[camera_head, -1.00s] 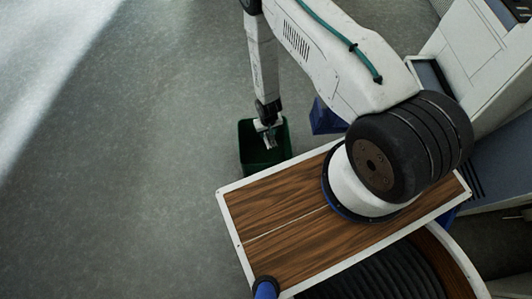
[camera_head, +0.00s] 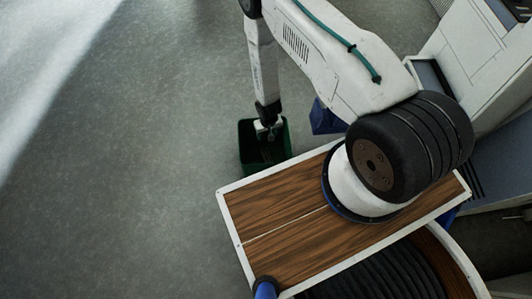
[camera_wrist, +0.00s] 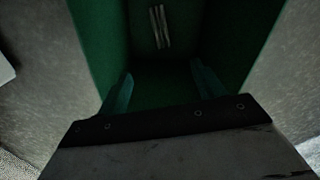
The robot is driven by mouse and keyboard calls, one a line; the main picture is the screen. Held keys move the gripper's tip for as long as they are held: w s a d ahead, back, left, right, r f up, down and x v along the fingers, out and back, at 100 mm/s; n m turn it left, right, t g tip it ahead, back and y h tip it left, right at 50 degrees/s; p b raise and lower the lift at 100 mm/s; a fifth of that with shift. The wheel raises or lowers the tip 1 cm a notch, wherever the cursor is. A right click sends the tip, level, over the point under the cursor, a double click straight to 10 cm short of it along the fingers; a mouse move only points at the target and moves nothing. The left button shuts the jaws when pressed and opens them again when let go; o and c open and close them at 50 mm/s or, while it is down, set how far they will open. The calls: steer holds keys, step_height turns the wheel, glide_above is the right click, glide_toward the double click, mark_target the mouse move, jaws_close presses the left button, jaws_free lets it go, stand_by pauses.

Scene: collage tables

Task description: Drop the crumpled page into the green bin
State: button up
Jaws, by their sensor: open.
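The green bin (camera_head: 246,154) stands on the floor just beyond the wooden top, its mouth facing up. My gripper (camera_head: 268,133) points down at the bin's mouth. In the wrist view my gripper (camera_wrist: 162,88) is open, its two fingers apart with nothing between them. The green bin's walls (camera_wrist: 98,45) surround the fingers in that view. A small pale, streaked thing, which looks like the crumpled page (camera_wrist: 160,27), lies inside the bin, apart from the fingers. The dim light hides its exact shape.
A wooden top with a white edge (camera_head: 228,217) lies close to the bin. A blue container (camera_head: 324,118) stands right of the bin, partly hidden by my arm. Pale cabinets (camera_head: 470,55) stand at the upper right. The grey floor (camera_head: 130,150) at left is clear.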

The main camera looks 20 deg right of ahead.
step_height(320, 180, up, 7)
stand_by(0.3)
steer(key=shift+r, duration=0.1)
